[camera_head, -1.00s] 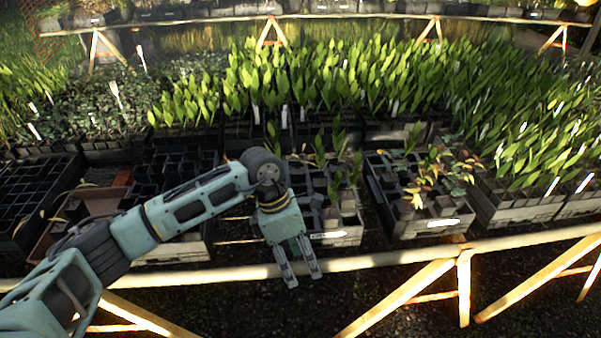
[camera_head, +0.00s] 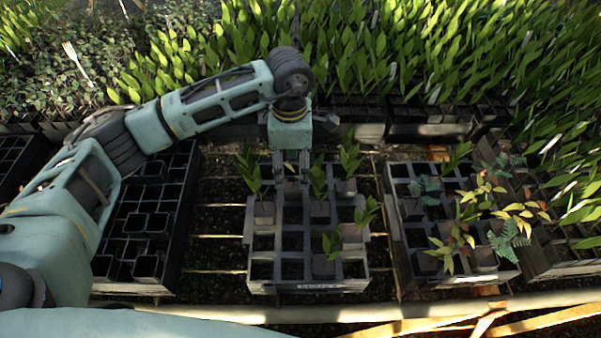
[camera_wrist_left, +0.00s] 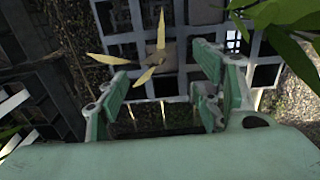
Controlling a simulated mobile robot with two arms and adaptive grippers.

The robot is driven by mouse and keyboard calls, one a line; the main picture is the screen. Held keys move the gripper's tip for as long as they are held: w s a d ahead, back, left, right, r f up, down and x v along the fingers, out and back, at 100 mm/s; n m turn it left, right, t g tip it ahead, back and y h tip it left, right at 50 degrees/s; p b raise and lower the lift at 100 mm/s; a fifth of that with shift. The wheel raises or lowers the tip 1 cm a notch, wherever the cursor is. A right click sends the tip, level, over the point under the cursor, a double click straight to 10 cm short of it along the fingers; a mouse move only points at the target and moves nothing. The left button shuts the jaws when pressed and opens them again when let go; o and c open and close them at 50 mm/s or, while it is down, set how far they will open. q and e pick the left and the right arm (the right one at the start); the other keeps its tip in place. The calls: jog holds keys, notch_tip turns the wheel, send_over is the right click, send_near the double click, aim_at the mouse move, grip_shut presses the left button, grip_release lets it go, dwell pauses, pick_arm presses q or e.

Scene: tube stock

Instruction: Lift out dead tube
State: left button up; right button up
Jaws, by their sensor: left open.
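A tube with a few pale yellow, withered leaves (camera_wrist_left: 150,62) shows in the left wrist view, just beyond and between my fingertips. In the head view the crate (camera_head: 310,286) stands in the middle, holding several green-leaved tubes and many empty cells. My left gripper (camera_head: 291,172) points down over the crate's back row and hides most of the dead tube. In the left wrist view the left gripper (camera_wrist_left: 162,95) is open, with its fingers wide apart and nothing clearly between them. My right gripper is not in view.
Green-leaved tubes (camera_head: 348,160) stand close to the gripper's right. A crate of mixed plants (camera_head: 398,245) is at right, and a black crate of mostly empty pots (camera_head: 160,288) at left. Dense leafy stock (camera_head: 400,50) fills the back. A pale rail (camera_head: 350,312) crosses the front.

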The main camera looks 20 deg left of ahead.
aim_at(293, 184)
pick_arm(q)
notch_tip(293, 184, down, 2)
jog(key=shift+s+f+p, duration=0.1)
jog(key=shift+f+p, duration=0.15)
jog(key=shift+p, duration=0.2)
notch_tip(293, 184, down, 4)
jog(key=shift+s+d+f+p, duration=0.1)
jog(key=shift+f+p, duration=0.15)
jog(key=shift+p, duration=0.65)
jog(key=shift+f, duration=0.35)
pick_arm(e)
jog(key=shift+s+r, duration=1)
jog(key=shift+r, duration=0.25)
pick_arm(q)
jog(key=shift+c, duration=0.4)
jog(key=c, duration=0.7)
jog(key=shift+r, duration=0.1)
grip_shut()
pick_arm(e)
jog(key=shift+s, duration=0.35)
